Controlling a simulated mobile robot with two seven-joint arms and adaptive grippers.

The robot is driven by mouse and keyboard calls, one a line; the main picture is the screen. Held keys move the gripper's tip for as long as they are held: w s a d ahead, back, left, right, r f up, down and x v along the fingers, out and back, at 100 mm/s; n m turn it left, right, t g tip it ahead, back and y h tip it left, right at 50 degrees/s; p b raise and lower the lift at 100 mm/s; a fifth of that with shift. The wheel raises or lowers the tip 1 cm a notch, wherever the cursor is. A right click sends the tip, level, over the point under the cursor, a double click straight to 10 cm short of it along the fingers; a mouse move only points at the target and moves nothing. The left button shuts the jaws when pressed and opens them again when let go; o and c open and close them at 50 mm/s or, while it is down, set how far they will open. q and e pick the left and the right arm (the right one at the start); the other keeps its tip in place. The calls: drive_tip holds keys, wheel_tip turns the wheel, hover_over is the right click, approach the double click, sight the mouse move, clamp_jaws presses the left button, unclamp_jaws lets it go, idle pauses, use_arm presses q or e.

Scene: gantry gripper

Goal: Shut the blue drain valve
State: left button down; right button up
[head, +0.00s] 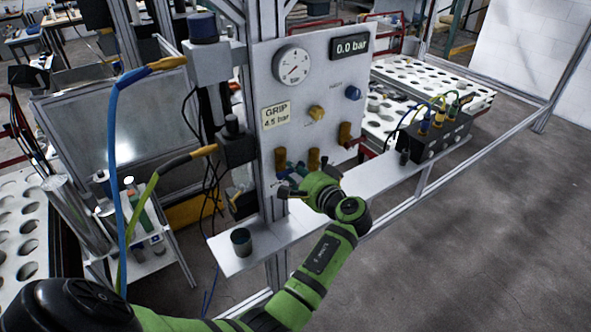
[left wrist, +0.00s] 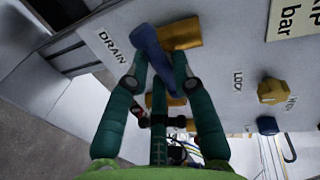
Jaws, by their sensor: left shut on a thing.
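The blue drain valve lever (left wrist: 150,52) sits on a brass valve body (left wrist: 184,33) beside the word DRAIN (left wrist: 113,46) in the left wrist view. The lever slants from upper left to lower right, its lower end between my fingers. My left gripper (left wrist: 162,68) is shut on the lever, one finger on each side. In the head view my left gripper (head: 288,181) is at the lower left of the white panel (head: 335,95). There the gripper and wrist largely hide the drain valve. My right gripper is in neither view.
The panel bears a round gauge (head: 293,65), a display (head: 352,45) reading 0.0 bar, a yellow knob (head: 316,113) and a blue knob (head: 353,92). Brass fittings (head: 345,133) stand close by. A shelf (head: 390,172) runs below, with a cup (head: 241,242) and a black box (head: 437,140).

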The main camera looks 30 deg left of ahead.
use_arm(q)
drive_tip(key=shift+m, duration=0.4)
drive_tip(key=shift+f, duration=0.1)
drive_tip(key=c, duration=1)
unclamp_jaws()
drive_tip(key=shift+c, duration=0.2)
